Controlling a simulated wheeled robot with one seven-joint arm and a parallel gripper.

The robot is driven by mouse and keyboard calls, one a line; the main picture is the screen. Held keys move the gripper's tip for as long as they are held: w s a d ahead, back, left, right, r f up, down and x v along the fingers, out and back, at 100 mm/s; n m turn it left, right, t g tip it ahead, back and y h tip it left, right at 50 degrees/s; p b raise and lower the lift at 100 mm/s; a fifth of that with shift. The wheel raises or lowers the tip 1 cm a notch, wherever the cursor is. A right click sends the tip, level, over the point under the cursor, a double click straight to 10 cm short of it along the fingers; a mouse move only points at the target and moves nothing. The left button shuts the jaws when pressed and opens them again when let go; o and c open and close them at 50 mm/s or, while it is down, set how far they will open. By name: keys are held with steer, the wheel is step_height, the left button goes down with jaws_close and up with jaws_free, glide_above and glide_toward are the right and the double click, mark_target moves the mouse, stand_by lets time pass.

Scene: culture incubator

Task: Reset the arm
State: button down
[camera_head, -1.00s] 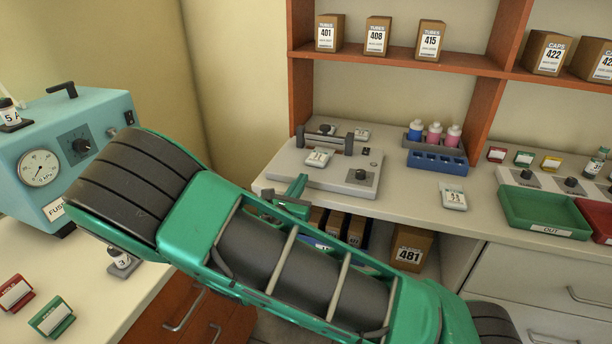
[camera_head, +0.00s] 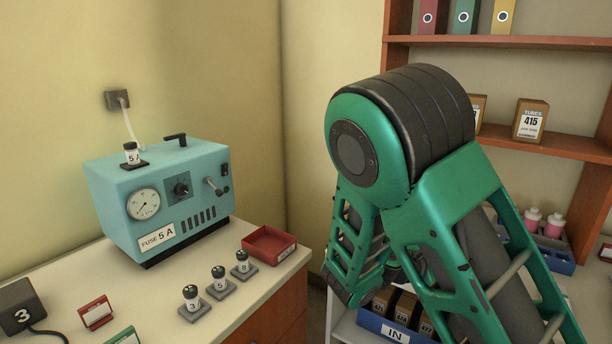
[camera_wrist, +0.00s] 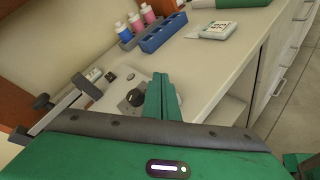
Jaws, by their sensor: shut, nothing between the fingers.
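My arm's green and black links fill the right half of the head view, folded with the elbow raised. My gripper (camera_wrist: 162,97) shows in the wrist view as green fingers held together, shut with nothing between them. It points out over the worktop (camera_wrist: 205,62), near a device with a black knob (camera_wrist: 135,97). Whether the fingertips touch anything cannot be told. In the head view the gripper's fingers are hidden behind my arm.
A blue fuse box (camera_head: 165,200) stands on the left counter with several small labelled fuses and a red tray (camera_head: 269,245). Shelves with boxes (camera_head: 530,120) are at right. In the wrist view, a blue rack (camera_wrist: 163,33) and bottles stand behind the fingers.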

steer(key=s+d+m+g+y, duration=0.1)
steer(key=s+d+m, duration=0.1)
steer(key=s+d+m+g+y, duration=0.1)
steer(key=s+d+m+g, duration=0.1)
steer(key=d, duration=0.1)
steer(key=s+d+f+m+g, duration=0.1)
steer(key=s+d+m, duration=0.1)
steer(key=s, duration=0.1)
steer(key=shift+d+f+m+y, duration=0.1)
steer(key=shift+d+m+y, duration=0.15)
steer(key=shift+m+y, duration=0.15)
steer(key=s+a+r+m+y, duration=0.2)
steer(key=s+m+y, duration=0.3)
steer(key=s, duration=0.6)
steer(key=s+a+r+m+g+y, duration=0.1)
steer(key=s+a+r+m+y, duration=0.2)
steer(key=s+m, duration=0.7)
steer(key=s+y, duration=0.2)
steer(key=shift+a+r+y, duration=0.15)
steer(key=shift+y, duration=0.15)
steer(key=shift+w+g, duration=0.1)
steer(key=shift+g, duration=0.2)
steer(key=shift+w+f, duration=0.25)
steer(key=shift+w, duration=0.25)
